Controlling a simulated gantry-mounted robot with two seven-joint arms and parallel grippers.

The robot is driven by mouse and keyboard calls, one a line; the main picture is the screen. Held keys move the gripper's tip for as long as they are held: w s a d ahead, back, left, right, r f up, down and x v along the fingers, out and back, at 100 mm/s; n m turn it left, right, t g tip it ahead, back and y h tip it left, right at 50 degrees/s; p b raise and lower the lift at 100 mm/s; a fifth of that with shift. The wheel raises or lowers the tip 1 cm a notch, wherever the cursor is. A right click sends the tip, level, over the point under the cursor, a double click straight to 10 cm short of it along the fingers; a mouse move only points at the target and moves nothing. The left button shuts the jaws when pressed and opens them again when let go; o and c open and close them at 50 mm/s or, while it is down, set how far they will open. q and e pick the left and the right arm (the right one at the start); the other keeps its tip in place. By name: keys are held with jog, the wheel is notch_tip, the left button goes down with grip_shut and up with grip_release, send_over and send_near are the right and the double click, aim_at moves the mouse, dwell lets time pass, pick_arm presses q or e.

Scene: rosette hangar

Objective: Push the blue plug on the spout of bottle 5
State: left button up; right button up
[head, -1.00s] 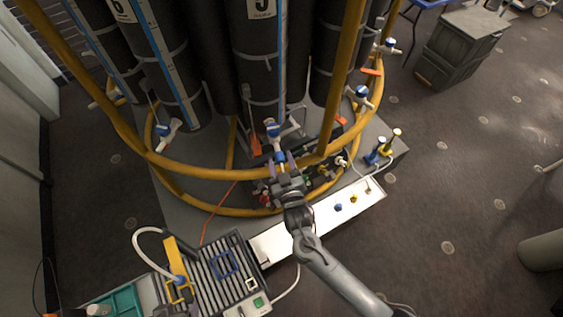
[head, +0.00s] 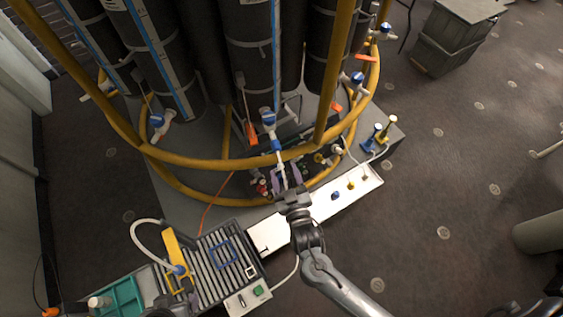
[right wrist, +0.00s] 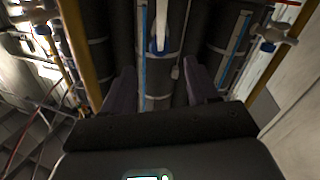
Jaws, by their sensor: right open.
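Bottle 5 is the dark grey cylinder (head: 252,60) at the centre of the rack in the head view; its number label is out of frame. Its blue-and-white spout fitting (head: 268,118) points down toward me, with a small blue piece (head: 277,146) on the pale spout below it. The fitting also shows in the right wrist view (right wrist: 158,45), ahead of the fingers. My right gripper (head: 286,178) is open just below the spout, fingers on either side of its line. Contact cannot be told. My left gripper is not clearly in view.
A yellow tubular rail (head: 205,163) rings the bottles and passes close to the right gripper. A white shelf (head: 322,209) below holds a loose blue plug (head: 335,195) and a yellow one (head: 351,186). A slatted tray (head: 205,262) is at lower left.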

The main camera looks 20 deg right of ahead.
jog(key=shift+s+a, duration=0.15)
jog(key=shift+s, duration=0.8)
jog(key=shift+f, duration=0.1)
jog(key=s+d+g+y, duration=0.1)
jog(key=s+d+g, duration=0.2)
jog(key=s+g, duration=0.55)
jog(key=s+d+g+y, duration=0.1)
jog(key=s+d+g, duration=0.4)
jog(key=s, duration=0.6)
notch_tip(320, 180, up, 19)
jog(key=a+p, duration=0.1)
jog(key=p, duration=1.8)
jog(key=shift+w+a+p, duration=0.15)
jog(key=shift+a+p, duration=0.1)
jog(key=shift+p, duration=0.1)
